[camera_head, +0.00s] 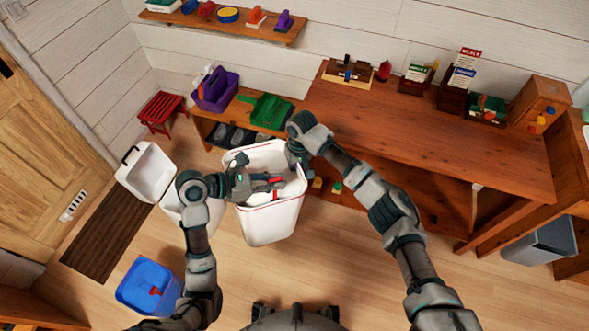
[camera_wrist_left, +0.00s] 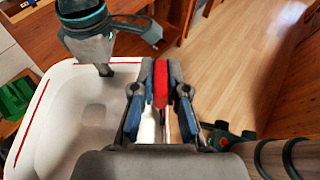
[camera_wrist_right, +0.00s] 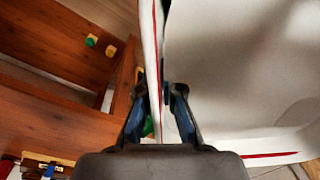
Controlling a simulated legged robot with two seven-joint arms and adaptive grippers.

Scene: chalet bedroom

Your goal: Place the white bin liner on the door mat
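The white bin liner (camera_head: 272,224) is an open, tapered tub with red lines at its rim. It stands upright in front of the low shelf; I cannot tell whether it touches the floor. The brown door mat (camera_head: 92,252) lies left, before the door.
A white bin with a black handle (camera_head: 147,170) stands on the mat's far end. Another white bin (camera_head: 186,214) stands between mat and liner, partly behind my left arm. A blue tub (camera_head: 145,283) stands at the mat's near right. A red stool (camera_head: 160,110) and wooden bench (camera_head: 430,145) are behind.

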